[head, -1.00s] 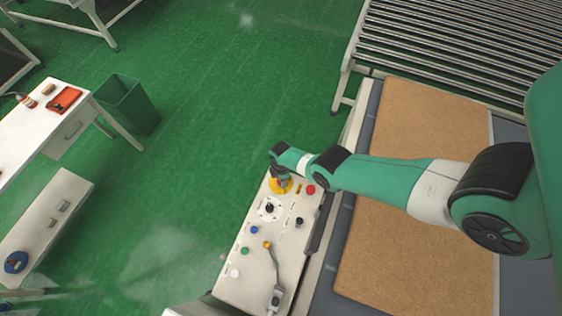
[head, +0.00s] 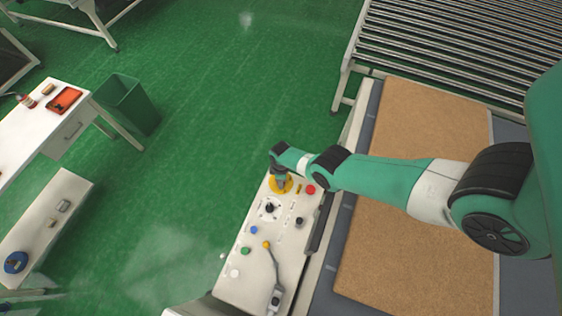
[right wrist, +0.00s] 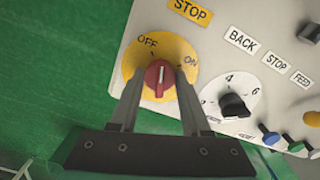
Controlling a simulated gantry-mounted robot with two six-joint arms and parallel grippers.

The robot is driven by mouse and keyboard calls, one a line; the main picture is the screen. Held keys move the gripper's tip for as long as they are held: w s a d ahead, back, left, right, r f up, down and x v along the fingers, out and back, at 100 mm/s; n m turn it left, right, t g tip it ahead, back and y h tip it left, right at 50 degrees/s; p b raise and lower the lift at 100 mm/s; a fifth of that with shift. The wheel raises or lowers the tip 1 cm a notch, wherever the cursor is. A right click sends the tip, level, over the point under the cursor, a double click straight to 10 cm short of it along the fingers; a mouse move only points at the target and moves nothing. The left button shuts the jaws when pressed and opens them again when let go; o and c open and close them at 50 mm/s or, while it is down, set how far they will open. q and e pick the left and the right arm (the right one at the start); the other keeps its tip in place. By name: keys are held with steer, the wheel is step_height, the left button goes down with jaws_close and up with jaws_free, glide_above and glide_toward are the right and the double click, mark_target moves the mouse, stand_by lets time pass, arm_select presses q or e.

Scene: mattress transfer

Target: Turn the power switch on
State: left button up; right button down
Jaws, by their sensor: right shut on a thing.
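The power switch is a red knob (right wrist: 159,80) on a round yellow plate marked OFF and ON. Its white line points upward in the right wrist view, roughly between the two marks. My right gripper (right wrist: 158,84) is shut on the knob, one finger on each side. In the head view my right gripper (head: 281,176) reaches down onto the yellow plate (head: 280,188) at the far end of the control panel (head: 262,275), and hides the knob there. My left gripper is in neither view.
Beside the switch are a red button (head: 310,189), a black dial (head: 269,208) on a white numbered plate, and several coloured buttons. A brown mattress (head: 415,250) lies right of the panel, under my arm. Green floor is open to the left.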

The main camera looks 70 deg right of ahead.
steer(key=m, duration=1.2)
steer(key=shift+m, duration=0.4)
stand_by(0.3)
steer(key=shift+c, duration=1.8)
jaws_free()
steer(key=shift+r, duration=0.1)
